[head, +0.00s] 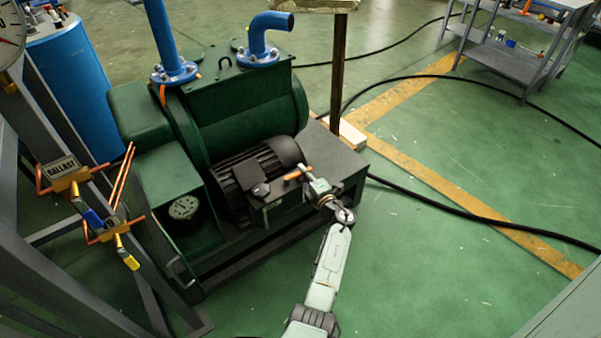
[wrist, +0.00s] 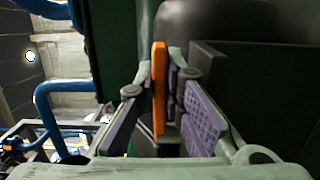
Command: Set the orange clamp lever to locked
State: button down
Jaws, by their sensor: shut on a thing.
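The orange clamp lever (wrist: 159,88) stands upright between the fingers of my gripper (wrist: 162,80) in the wrist view, and my gripper is shut on it. In the head view my gripper (head: 308,176) is beside the black finned motor, at the front right of the green pump. The orange lever (head: 293,174) shows there as a short bar at the fingertips. The fingers partly cover the lever and hide its mount. I cannot tell from these views which position the lever is in.
The green pump (head: 245,108) with blue pipes (head: 165,35) and the black motor (head: 245,180) stand close to my gripper. A dark post (head: 337,80) rises behind. A metal frame with valves marked BALLAST (head: 62,168) is at left. Green floor to the right is open, with black cables (head: 470,215).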

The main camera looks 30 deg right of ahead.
jog(key=c, duration=2)
grip_release()
jog(key=shift+o, duration=0.2)
jog(key=shift+s, duration=0.1)
jog(key=s, duration=1.1)
jog(key=shift+s, duration=0.4)
jog(key=shift+c, duration=0.2)
